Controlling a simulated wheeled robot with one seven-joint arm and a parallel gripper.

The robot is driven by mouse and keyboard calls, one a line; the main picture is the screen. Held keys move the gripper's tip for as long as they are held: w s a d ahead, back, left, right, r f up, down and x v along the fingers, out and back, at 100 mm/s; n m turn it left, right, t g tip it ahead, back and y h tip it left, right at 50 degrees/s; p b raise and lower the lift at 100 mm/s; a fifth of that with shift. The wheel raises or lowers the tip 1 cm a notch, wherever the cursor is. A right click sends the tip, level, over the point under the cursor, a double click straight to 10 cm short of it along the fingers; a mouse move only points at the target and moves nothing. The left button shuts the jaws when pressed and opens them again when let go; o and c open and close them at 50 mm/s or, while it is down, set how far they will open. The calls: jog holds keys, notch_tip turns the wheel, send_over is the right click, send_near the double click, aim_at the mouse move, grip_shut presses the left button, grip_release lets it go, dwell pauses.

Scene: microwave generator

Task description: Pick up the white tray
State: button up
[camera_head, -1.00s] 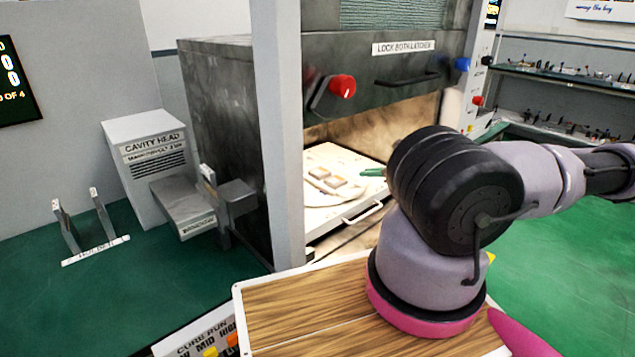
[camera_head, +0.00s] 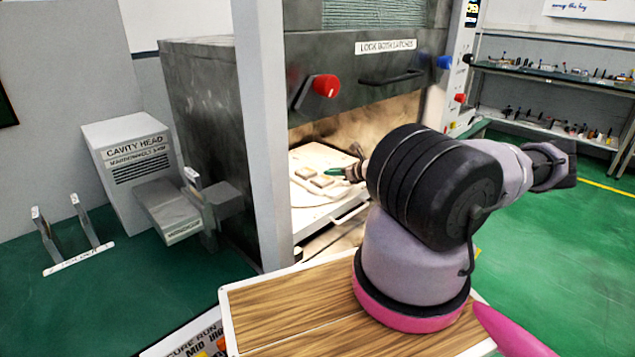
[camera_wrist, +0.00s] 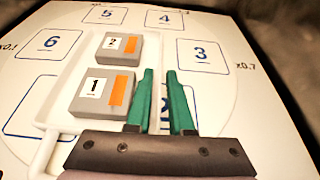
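The white tray (camera_wrist: 82,60) lies on a pale board printed with numbered squares, inside the oven-like chamber. Two grey blocks sit in it: one marked 1 (camera_wrist: 100,92), one marked 2 (camera_wrist: 118,52). In the head view the blocks (camera_head: 321,180) show small inside the opening. My gripper (camera_wrist: 161,74) has two green fingers, a little apart with a visible gap and nothing seen held. They are at the tray's right side, beside the blocks; contact with the rim cannot be told. In the head view the green fingertips (camera_head: 335,172) show right of the blocks.
The dark chamber (camera_head: 215,100) has a pillar (camera_head: 258,150) left of its opening and a raised door with a red knob (camera_head: 326,86) above. A wooden-topped surface (camera_head: 290,305) lies in front. The cavity head box (camera_head: 130,165) stands left. Green floor is clear at right.

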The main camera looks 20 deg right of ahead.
grip_shut()
dwell(1.4)
